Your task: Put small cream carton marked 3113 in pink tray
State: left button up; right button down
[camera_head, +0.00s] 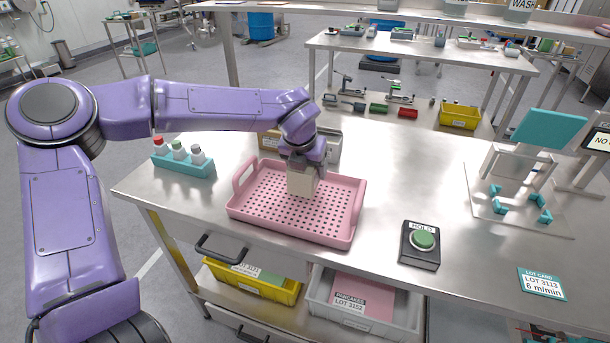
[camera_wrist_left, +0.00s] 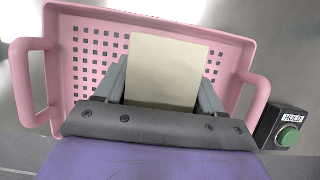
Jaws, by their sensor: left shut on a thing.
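The small cream carton (camera_head: 302,183) is in my left gripper (camera_head: 303,170), over the middle of the pink tray (camera_head: 335,238). I cannot tell whether the carton's bottom touches the tray floor. The left wrist view shows the carton (camera_wrist_left: 165,72) between the two grey fingers of my left gripper (camera_wrist_left: 163,88), with the perforated pink tray (camera_wrist_left: 66,60) around it. The fingers are shut on the carton. No marking on the carton can be read. The tray lies flat on the steel table and holds nothing else that I can see. My right gripper is out of view.
A teal rack (camera_head: 184,166) with several capped bottles stands left of the tray. A box with a HOLD label and green button (camera_head: 424,239) stands at its right. A partly hidden metal container (camera_head: 330,145) is behind my gripper.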

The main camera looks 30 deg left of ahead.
pick_arm(q)
jog(key=f, duration=0.2)
jog(key=a+f, duration=0.1)
jog(key=shift+f, duration=0.35)
jog(key=shift+w+f, duration=0.1)
jog(key=shift+f, duration=0.1)
jog(key=o, duration=1.5)
jog(key=shift+f, duration=0.15)
jog(key=shift+r, duration=0.35)
jog(key=v, duration=1.1)
jog(key=shift+s+d+r, duration=0.1)
jog(key=shift+s+r, duration=0.2)
jog(key=shift+s, duration=0.05)
